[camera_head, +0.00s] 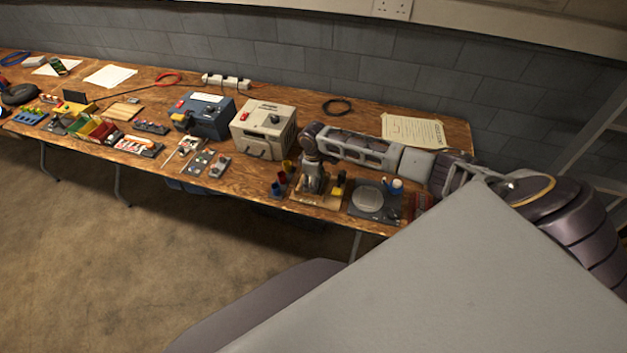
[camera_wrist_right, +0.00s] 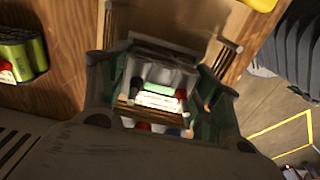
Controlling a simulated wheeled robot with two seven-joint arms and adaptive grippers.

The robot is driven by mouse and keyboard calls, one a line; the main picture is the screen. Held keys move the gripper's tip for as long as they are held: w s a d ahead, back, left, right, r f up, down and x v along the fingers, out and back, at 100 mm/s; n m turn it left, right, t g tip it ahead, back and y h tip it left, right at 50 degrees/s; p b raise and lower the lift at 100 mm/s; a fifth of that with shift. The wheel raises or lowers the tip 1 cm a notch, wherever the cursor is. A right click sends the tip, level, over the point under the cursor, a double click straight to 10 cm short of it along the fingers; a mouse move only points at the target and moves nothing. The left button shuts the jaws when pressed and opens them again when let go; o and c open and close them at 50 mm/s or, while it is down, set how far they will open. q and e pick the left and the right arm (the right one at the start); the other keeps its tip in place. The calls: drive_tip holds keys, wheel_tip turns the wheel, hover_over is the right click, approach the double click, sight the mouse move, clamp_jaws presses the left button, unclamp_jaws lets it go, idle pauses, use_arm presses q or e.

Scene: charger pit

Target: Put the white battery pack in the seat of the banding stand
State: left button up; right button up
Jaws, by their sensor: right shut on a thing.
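My right gripper (camera_head: 314,184) points down over a wooden-based stand (camera_head: 302,203) near the table's front edge, which I take for the banding stand. A yellow part (camera_head: 337,189) stands on its right. In the right wrist view, the right gripper (camera_wrist_right: 160,92) is shut on a pale pack (camera_wrist_right: 158,72), apparently the white battery pack, with a dark and a red spot at its sides. In the head view the gripper hides the pack. Its underside and the stand's seat are hidden, so I cannot tell whether they touch. My left gripper is out of view.
Small yellow, red and blue cups (camera_head: 276,190) stand left of the stand. A dark device with a round plate (camera_head: 369,200) stands right of it. A beige box (camera_head: 264,128) is behind left. A paper sheet (camera_head: 412,131) lies behind my right arm.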

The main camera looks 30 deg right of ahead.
idle(0.3)
drive_tip(key=o, duration=1.4)
drive_tip(key=shift+f, duration=0.1)
drive_tip(key=shift+r+p, duration=2.5)
drive_tip(key=shift+p, duration=0.3)
drive_tip(key=shift+r+p, duration=0.65)
drive_tip(key=shift+r, duration=0.35)
